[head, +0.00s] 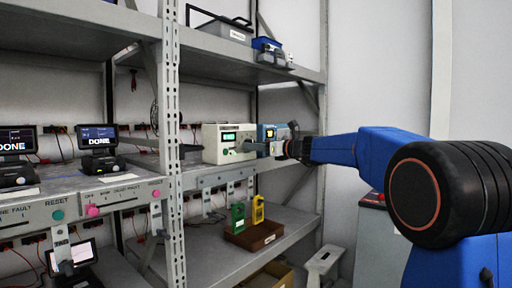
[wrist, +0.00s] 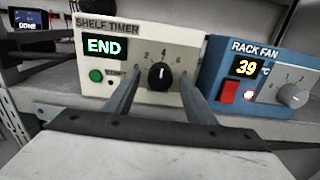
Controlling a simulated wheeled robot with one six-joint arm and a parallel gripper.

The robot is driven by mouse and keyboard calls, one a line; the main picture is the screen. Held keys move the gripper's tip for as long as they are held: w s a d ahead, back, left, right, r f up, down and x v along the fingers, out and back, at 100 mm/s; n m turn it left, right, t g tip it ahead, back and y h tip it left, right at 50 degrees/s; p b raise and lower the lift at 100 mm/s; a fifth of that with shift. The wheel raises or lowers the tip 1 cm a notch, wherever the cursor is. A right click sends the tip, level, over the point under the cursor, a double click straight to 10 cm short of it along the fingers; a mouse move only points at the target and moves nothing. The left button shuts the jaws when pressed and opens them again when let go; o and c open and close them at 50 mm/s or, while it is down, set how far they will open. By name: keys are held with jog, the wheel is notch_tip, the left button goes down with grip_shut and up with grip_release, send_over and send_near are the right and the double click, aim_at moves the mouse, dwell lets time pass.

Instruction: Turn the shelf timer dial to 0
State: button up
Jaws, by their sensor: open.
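The shelf timer is a cream box (head: 210,144) on the middle shelf, labelled SHELF TIMER in the wrist view (wrist: 186,52). Its green display (wrist: 103,46) reads END, and a green button (wrist: 96,75) sits below. Its black dial (wrist: 160,77) has a pale mark that looks to point up, near the 4; 2 and 6 show either side. In the head view my gripper (head: 262,148) reaches the timer's front from the right.
A blue rack fan box (wrist: 216,62) stands close on the timer's right, with a display reading 39, a red switch (wrist: 229,91) and a grey knob (wrist: 292,96). A perforated rack post (head: 170,120) stands to the left. A brown tray (head: 254,236) sits on the shelf below.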

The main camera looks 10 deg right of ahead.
jog(key=c, duration=1)
jog(key=shift+c, duration=0.2)
jog(key=shift+n, duration=0.4)
jog(key=shift+w+n, duration=0.1)
jog(key=shift+n, duration=7.4)
